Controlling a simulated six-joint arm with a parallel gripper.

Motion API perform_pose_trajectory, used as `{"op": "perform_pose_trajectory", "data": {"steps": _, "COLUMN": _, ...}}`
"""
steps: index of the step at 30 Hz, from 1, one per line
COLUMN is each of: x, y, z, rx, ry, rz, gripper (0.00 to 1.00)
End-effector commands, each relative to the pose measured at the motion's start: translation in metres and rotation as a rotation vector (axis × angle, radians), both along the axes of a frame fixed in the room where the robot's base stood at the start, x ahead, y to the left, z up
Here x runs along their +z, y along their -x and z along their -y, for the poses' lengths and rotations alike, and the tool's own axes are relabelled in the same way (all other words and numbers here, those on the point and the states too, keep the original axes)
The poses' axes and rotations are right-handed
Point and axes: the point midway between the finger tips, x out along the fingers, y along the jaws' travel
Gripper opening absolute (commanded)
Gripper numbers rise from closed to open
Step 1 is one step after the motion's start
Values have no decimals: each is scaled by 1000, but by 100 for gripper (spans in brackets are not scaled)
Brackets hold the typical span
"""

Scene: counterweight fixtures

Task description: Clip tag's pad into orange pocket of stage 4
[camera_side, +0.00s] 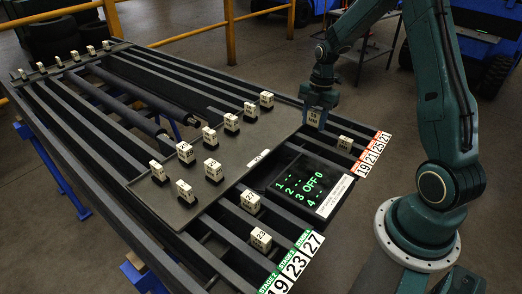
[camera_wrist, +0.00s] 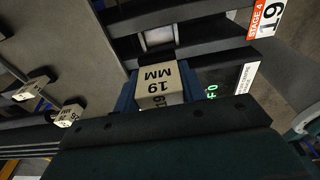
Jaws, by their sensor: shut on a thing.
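My gripper (camera_side: 317,112) is shut on a pale block-shaped tag (camera_wrist: 158,82) marked "19 MM" in the wrist view. In the side view it holds the tag above the dark rails at the right end of the table. An orange "STAGE 4" label (camera_wrist: 263,14) with a white "19" card stands at the rail end at the wrist view's upper right. I cannot make out an orange pocket itself; a light grey piece (camera_wrist: 158,38) shows between rails beyond the tag.
A dark display (camera_side: 305,187) with green text lies beside the rails. Several pale tags stand on the grey plate (camera_side: 240,155); two more (camera_side: 250,201) (camera_side: 260,238) sit on rails near the green labels.

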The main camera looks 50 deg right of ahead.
Motion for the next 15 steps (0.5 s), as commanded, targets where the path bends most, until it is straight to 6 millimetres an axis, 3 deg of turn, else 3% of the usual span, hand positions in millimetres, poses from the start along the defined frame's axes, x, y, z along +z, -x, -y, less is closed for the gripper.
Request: {"op": "perform_pose_trajectory", "data": {"steps": 15, "x": -7, "y": 2, "z": -1, "rx": 0, "ry": -1, "rz": -2, "gripper": 8}}
